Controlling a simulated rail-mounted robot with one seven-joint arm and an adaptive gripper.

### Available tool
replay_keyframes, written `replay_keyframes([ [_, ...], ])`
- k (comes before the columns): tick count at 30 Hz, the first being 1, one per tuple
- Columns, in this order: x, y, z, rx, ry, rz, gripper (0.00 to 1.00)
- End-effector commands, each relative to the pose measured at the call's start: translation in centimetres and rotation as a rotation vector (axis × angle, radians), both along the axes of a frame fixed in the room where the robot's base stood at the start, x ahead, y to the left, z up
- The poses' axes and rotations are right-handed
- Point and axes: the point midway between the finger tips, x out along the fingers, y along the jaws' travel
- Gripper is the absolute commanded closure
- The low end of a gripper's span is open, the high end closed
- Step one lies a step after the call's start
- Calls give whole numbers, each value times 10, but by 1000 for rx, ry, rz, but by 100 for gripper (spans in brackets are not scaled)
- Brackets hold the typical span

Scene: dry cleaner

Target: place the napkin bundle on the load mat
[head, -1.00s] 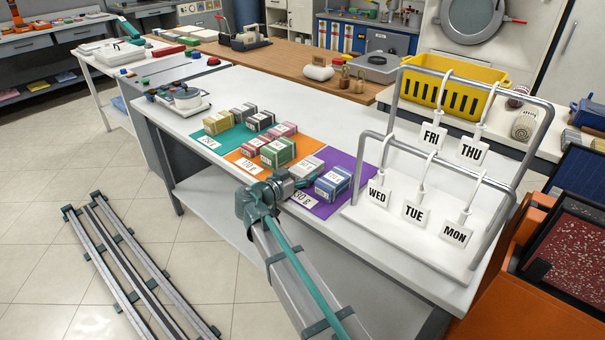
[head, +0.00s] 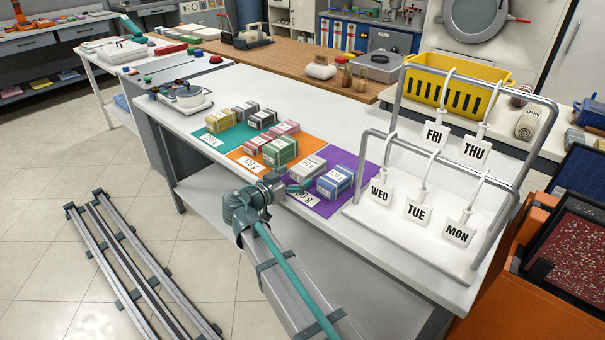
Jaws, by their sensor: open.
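Several small banded bundles lie in rows on three coloured mats on the white table; I cannot tell which is the napkin bundle or which mat is the load mat. The teal mat (head: 238,137) carries a yellowish bundle (head: 218,126) and dark grey ones. The orange mat (head: 264,165) carries red, pink and green (head: 280,151) bundles. The purple mat (head: 345,163) carries a pale grey bundle (head: 309,168) and a blue one (head: 334,182). My gripper (head: 302,187) is open at the purple mat's near left side, close to the pale grey bundle. Its fingertips are small and partly unclear.
A white rack (head: 424,232) with hanging day tags stands right of the purple mat. A yellow basket (head: 455,83) is behind it. A small scale-like device (head: 187,100) sits at the table's left end. Bare tabletop lies behind the mats.

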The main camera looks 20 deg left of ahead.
Motion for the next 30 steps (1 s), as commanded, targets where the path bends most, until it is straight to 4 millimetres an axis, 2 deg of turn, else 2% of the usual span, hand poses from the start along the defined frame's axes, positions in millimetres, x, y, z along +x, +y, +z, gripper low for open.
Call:
replay_keyframes([
  [1, -12, 3, 1, 0, 0, 2, 11],
  [6, -42, 15, 6, 0, 0, 3, 11],
  [12, -64, 23, 10, 0, 0, 0, 11],
  [18, -71, 26, 11, 0, 0, -1, 11],
  [30, -70, 25, 11, 0, 2, -1, 11],
])
